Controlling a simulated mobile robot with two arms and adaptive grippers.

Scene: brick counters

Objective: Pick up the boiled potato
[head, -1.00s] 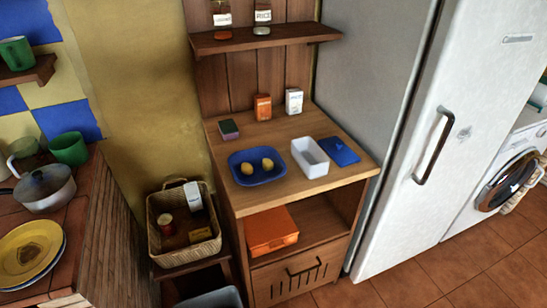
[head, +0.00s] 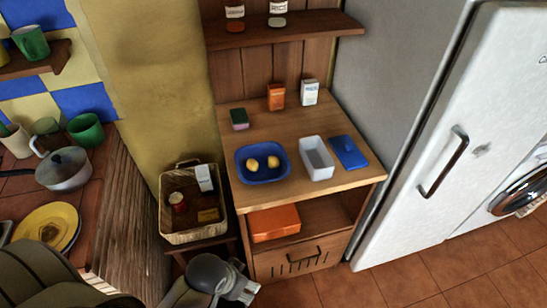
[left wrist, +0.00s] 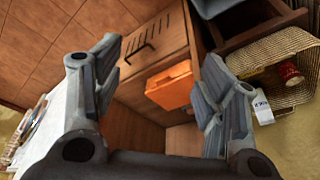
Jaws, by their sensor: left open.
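Two small yellow potatoes, one on the left (head: 253,164) and one on the right (head: 273,161), lie in a blue tray (head: 243,177) on the wooden counter. I cannot tell from the picture which one is boiled. My left gripper (head: 247,287) is low in front of the cabinet, below and apart from the tray. In the left wrist view, its fingers (left wrist: 160,85) are spread with nothing held between them. The potatoes do not show in the left wrist view. My right gripper is not in view.
A white container (head: 317,158) and its blue lid (head: 349,152) are right of the tray. A sponge (head: 239,119) and two cartons stand behind. An orange box (head: 274,223) is on the shelf below. A wicker basket (head: 195,238) stands left; the fridge (head: 430,140) stands right.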

